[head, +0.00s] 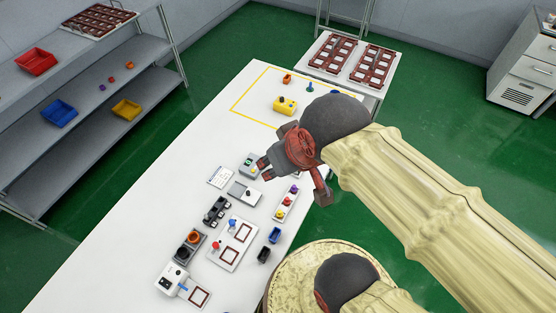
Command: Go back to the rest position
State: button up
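My gripper (265,168) is at the end of my arm, which reaches in from the lower right under a cream cover. It hangs over the middle of the white table (150,200), pointing down and left. Its dark fingers are small and partly overlap in this view, so I cannot tell whether they are open or shut. I see nothing clearly held between them. My wrist and forearm hide part of the table's right side.
Below the gripper are a grey fixture (244,193), a white plate with red and blue knobs (232,243) and small bins (275,235). A yellow block (285,105) sits beyond. Shelves (90,130) stand left, a tray cart (325,68) behind. The table's left side is clear.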

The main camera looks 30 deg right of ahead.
notch_tip(320, 180, down, 14)
jog(key=b, duration=1.4)
jog(key=shift+w+r, duration=0.1)
